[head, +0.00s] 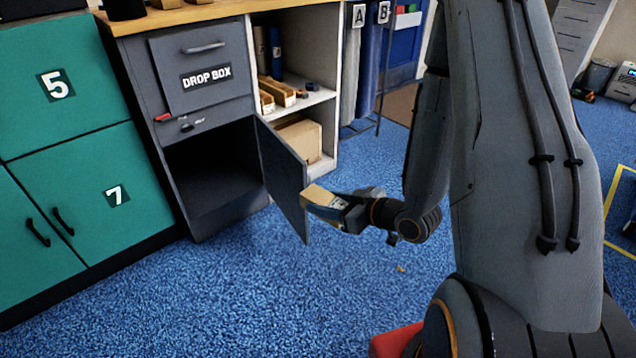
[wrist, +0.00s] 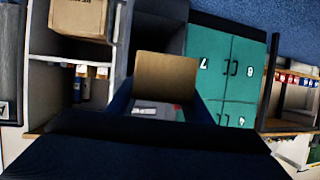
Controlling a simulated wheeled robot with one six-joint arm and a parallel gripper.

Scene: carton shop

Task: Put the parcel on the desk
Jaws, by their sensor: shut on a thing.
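My gripper (head: 328,208) is shut on a small brown cardboard parcel (head: 319,195) with a pale label on one side. It is held in the air beside the open dark cabinet door. In the wrist view the parcel (wrist: 166,78) sits between the two dark fingers, its label (wrist: 156,109) towards the camera. No separate desk can be made out for sure; a wooden worktop (head: 180,15) runs above the grey cabinet and shelves.
The open door (head: 283,178) stands out from an empty dark compartment (head: 213,172) under the drop box (head: 203,75). Green lockers (head: 75,160) are at left. A shelf unit (head: 322,97) holds a carton (head: 300,139). Blue carpet (head: 250,290) in front is mostly clear.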

